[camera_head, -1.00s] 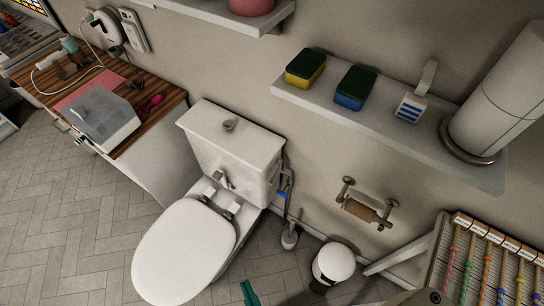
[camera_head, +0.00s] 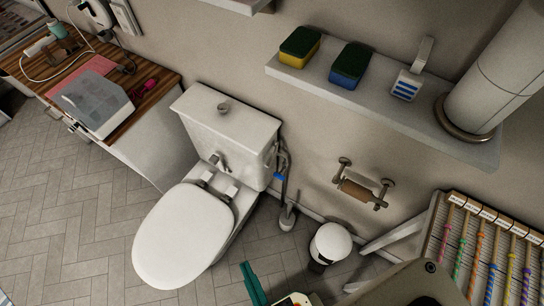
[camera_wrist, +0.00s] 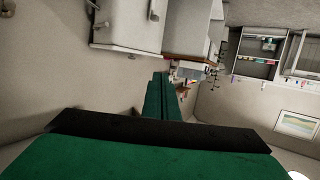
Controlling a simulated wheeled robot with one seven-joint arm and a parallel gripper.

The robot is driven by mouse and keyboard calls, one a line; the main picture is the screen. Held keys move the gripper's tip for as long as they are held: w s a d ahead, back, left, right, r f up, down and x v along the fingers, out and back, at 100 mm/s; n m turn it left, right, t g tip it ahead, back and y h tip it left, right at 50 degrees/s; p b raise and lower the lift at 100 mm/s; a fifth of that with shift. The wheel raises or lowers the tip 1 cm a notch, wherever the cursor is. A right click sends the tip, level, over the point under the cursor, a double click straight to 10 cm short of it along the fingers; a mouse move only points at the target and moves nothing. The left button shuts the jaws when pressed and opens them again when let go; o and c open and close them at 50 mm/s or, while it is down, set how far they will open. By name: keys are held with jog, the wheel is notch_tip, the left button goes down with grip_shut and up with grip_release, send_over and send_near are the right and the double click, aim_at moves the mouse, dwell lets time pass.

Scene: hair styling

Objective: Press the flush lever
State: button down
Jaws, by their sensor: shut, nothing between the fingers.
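The white toilet (camera_head: 185,235) stands against the wall with its lid down. Its cistern (camera_head: 228,130) has a round metal knob (camera_head: 223,108) on top. A small metal lever (camera_head: 220,160) shows low on the cistern's front. In the head view only a green part of my gripper (camera_head: 254,286) shows at the bottom edge, right of the toilet.
A wall shelf (camera_head: 390,115) with sponges and a paper roll (camera_head: 500,75) juts out at upper right. A paper holder (camera_head: 360,188), a bin (camera_head: 330,243) and a brush (camera_head: 287,217) are right of the toilet. A wooden counter (camera_head: 150,90) stands left. The floor in front is clear.

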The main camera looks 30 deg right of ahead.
jog(key=w+d+f+g+h, duration=0.1)
jog(key=w+d+f+g, duration=0.4)
jog(key=w+d+f, duration=1.1)
jog(key=w+d+r+n+g+y, duration=0.1)
jog(key=w+d+r+n+y, duration=0.2)
jog(key=d, duration=0.4)
jog(key=w+d+r+n+y, duration=0.1)
jog(key=d+r+y, duration=0.1)
jog(key=r, duration=0.4)
jog(key=w+d+r+n+y, duration=0.1)
jog(key=d+r+n, duration=0.1)
jog(key=r, duration=0.4)
jog(key=shift+w+d+n+t+y, duration=0.3)
jog(key=shift+w+d+y, duration=0.05)
jog(key=shift+d+y, duration=0.1)
jog(key=shift+w, duration=0.1)
